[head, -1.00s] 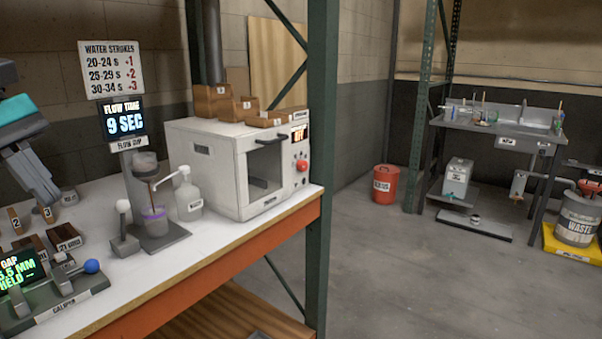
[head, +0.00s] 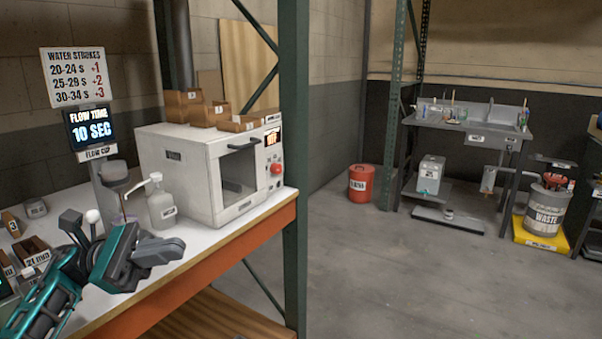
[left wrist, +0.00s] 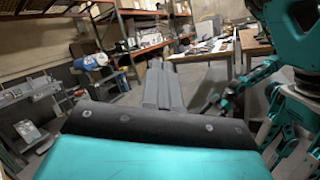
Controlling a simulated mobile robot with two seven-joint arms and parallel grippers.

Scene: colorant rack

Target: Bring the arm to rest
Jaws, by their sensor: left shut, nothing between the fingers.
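My left gripper (head: 172,248) is in the head view at the lower left, in front of the flow cup stand and above the front edge of the white bench (head: 180,274). Its grey fingers are together with nothing between them and point to the right. The closed fingers also show in the left wrist view (left wrist: 157,88), pointing away from the camera into open room. My left arm and gripper hide part of the bench and the flow cup stand base. My right gripper is not visible in the head view.
A white oven (head: 212,170) with wooden boxes on top and a pump bottle (head: 161,208) stand on the bench. A green rack post (head: 294,150) rises at the bench's right end. Open floor (head: 370,270) lies beyond, with a red bin (head: 361,184) and a waste drum (head: 545,217).

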